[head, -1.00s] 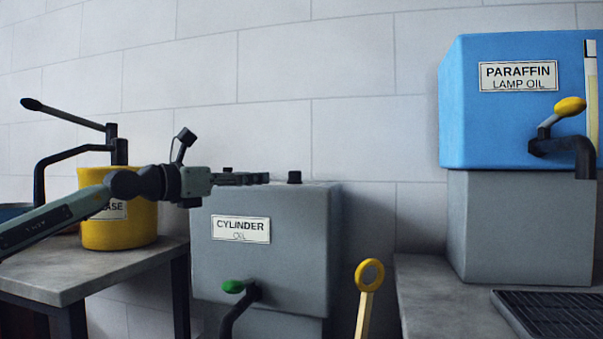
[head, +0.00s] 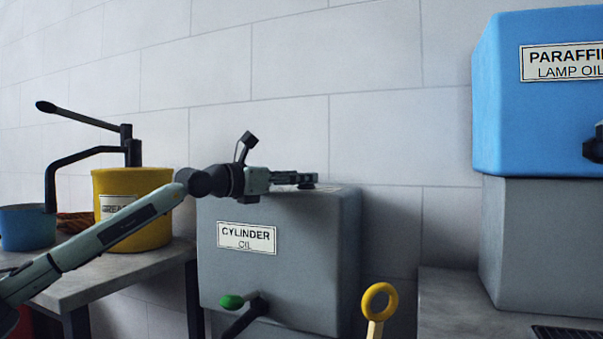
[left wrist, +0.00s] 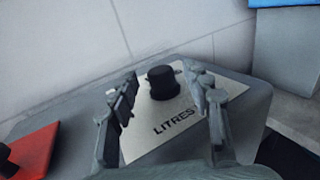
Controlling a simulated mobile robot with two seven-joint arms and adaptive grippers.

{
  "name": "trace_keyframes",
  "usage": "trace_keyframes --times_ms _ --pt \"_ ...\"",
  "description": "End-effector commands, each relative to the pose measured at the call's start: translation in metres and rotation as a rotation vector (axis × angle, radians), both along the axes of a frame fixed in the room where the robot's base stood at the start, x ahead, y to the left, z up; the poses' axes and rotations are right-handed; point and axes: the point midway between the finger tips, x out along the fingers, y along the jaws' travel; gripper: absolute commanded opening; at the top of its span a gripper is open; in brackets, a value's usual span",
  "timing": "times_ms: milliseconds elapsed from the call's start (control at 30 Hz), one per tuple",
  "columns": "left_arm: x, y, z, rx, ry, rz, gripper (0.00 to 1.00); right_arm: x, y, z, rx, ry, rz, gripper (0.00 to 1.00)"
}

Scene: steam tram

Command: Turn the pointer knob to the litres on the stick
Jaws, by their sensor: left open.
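The black knob (left wrist: 163,83) stands on a pale plate marked LITRES (left wrist: 140,147), on top of the grey cylinder oil tank (head: 280,285). My left gripper (left wrist: 161,78) is open, with one finger on each side of the knob and a gap visible on both sides. In the head view, my left gripper (head: 306,180) is level over the tank top and largely hides the knob. A stick with a yellow ring handle (head: 392,300) stands right of the tank; its lower part and any marks are out of view. My right gripper is not in view.
The tank has a green-handled tap (head: 232,301) in front. A yellow grease tub (head: 155,225) with a black lever pump and a blue pot (head: 27,230) stand on the left bench. A blue paraffin tank (head: 530,120) stands at right. A red object (left wrist: 28,155) shows in the left wrist view.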

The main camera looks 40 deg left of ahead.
Motion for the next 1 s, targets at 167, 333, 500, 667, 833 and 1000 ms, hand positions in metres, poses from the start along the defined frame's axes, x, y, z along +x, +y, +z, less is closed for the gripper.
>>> trace_keyframes --times_ms 167,333,500,667,833,1000 --pt "0.0111 -0.0031 0.0004 0.001 0.0 0.0 0.49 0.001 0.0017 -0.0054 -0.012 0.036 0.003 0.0" --pt "0.012 -0.0031 -0.0005 0.002 0.001 0.0 0.49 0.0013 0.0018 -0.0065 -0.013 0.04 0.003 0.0" --pt "0.0117 -0.003 -0.0004 0.002 0.001 0.0 0.38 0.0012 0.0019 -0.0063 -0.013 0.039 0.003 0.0" --pt "0.0116 -0.003 -0.0003 0.002 0.001 0.0 0.18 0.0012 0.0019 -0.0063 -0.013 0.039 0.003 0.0" --pt "0.0115 -0.0029 -0.0003 0.002 0.0 0.001 0.0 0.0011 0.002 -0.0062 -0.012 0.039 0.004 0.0" --pt "0.0116 -0.0033 -0.0009 0.004 -0.001 0.007 0.0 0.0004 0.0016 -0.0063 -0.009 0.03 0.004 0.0"
